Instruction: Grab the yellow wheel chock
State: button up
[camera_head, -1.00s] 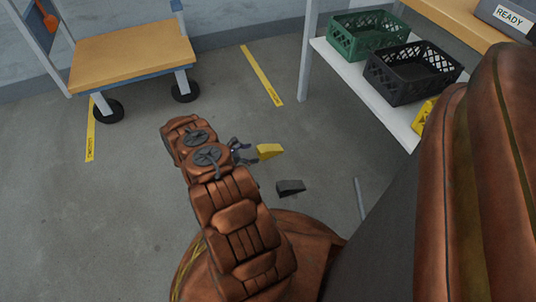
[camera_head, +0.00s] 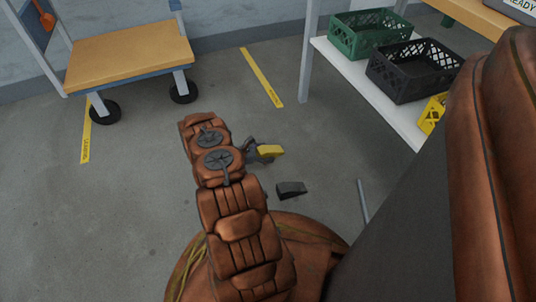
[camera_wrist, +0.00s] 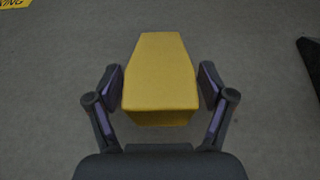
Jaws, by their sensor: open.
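The yellow wheel chock (camera_head: 270,150) lies on the grey floor in the head view, just right of my gripper (camera_head: 254,150). In the wrist view the chock (camera_wrist: 160,78) is in the middle, with its thick end toward me. My gripper (camera_wrist: 161,88) is open there, with one finger on each side of the chock's thick end. Narrow gaps seem to show between the fingers and the chock. In the head view my arm partly hides the gripper.
A dark grey chock (camera_head: 291,189) lies on the floor nearby; its edge also shows in the wrist view (camera_wrist: 312,62). A grey rod (camera_head: 363,200) stands or lies to the right. A shelf (camera_head: 372,95) holds green, black and yellow crates. A wooden-topped cart (camera_head: 128,57) stands back left.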

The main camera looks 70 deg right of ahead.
jog(key=shift+c, duration=0.2)
jog(key=c, duration=1.4)
jog(key=shift+r, duration=0.15)
